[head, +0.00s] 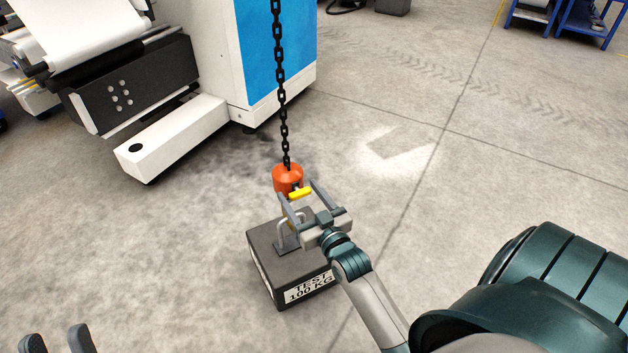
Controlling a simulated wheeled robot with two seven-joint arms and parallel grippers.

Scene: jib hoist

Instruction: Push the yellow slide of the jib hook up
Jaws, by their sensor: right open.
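The jib hook's orange body (287,178) hangs on a black chain (281,90) in the middle of the head view. The yellow slide (300,194) shows just below it as a short bar. My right gripper (299,191) is open, with one finger on each side of the slide. I cannot tell whether either finger touches it. The hook's lower part is largely hidden by the gripper. My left gripper (57,340) is at the bottom left edge, its two fingertips apart with nothing between them, far from the hook.
A dark test weight (290,264) marked 100 KG stands on the floor under the hook, with a metal loop (284,232) on top. A white and blue machine (275,55) stands behind at the left. Blue racks (585,18) are at the far right. The floor between is clear.

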